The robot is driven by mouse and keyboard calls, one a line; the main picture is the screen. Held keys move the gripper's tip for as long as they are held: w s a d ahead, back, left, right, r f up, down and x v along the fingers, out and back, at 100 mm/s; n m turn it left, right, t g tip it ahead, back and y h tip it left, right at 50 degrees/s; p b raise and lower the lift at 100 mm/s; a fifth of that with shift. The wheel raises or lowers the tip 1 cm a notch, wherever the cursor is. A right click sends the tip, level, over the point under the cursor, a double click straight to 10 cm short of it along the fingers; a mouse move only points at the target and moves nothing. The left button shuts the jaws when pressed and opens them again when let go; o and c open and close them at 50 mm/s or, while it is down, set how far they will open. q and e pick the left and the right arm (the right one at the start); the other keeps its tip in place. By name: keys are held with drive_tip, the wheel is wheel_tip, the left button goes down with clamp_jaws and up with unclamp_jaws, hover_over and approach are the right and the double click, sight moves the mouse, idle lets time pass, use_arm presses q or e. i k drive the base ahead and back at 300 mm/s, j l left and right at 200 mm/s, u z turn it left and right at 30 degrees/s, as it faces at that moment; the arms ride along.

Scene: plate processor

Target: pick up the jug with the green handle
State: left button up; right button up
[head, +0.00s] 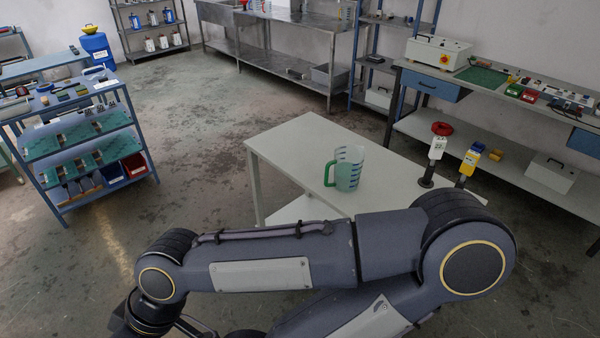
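The jug with the green handle (349,170) stands upright on a pale grey table (290,145) in the middle of the head view. It is clear, with dark blue marks on its side, and its green handle (328,174) points left. One of my arms, which looks like the right, lies folded across the bottom of the view, in front of the table's near edge. Its wrist end is at the bottom left, away from the jug. Part of what may be its gripper (190,326) is cut off by the frame edge, so its opening does not show. My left gripper is not seen.
A workbench (445,90) stands behind on the right. A blue shelf cart (85,155) is at left. Open floor (200,120) lies between.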

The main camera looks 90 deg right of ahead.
sight(349, 159)
drive_tip(key=z, duration=3.25)
drive_tip(key=u, duration=5.35)
drive_tip(key=z, duration=5.35)
